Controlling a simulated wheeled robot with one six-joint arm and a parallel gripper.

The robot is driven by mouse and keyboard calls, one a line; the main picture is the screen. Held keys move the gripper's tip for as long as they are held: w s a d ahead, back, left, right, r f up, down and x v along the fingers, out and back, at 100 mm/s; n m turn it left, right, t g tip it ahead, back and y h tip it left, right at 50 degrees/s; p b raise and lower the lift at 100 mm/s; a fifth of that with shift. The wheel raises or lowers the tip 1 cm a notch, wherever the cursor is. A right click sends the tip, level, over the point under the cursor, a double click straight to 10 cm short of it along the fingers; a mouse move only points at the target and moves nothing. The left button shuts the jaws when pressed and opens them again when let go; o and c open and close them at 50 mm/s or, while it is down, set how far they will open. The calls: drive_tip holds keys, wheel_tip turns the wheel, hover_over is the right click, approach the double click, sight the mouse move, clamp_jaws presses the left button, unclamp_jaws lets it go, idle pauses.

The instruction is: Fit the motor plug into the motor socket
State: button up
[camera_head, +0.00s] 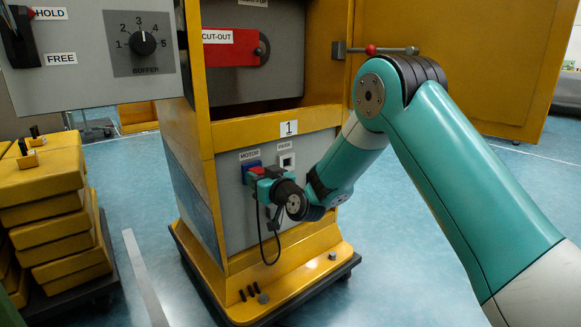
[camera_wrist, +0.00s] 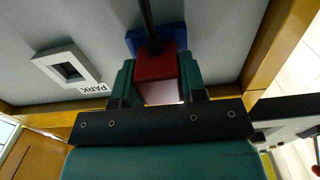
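The motor plug is a red block (camera_wrist: 155,82) with a black cable (camera_wrist: 147,22), seen in the wrist view between my gripper's two teal fingers, which press on its sides. In the head view the red plug (camera_head: 257,170) shows at the tip of my gripper (camera_head: 263,181). The motor socket is blue (camera_head: 247,166), under the MOTOR label on the grey panel. In the wrist view the blue socket (camera_wrist: 133,41) lies directly behind the plug, which covers most of it. The plug is lined up at the socket; I cannot tell how deep it sits.
The white-framed PARK socket (camera_head: 287,161) is empty, to the right of the motor socket. The cable (camera_head: 263,245) hangs in a loop below my gripper. The yellow cabinet frame (camera_head: 228,235) borders the panel. Stacked yellow blocks (camera_head: 55,220) stand at left.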

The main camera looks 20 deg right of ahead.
drive_tip(key=o, duration=0.6)
drive_tip(key=b+v, duration=0.8)
drive_tip(key=v, duration=0.9)
drive_tip(key=shift+s, duration=0.2)
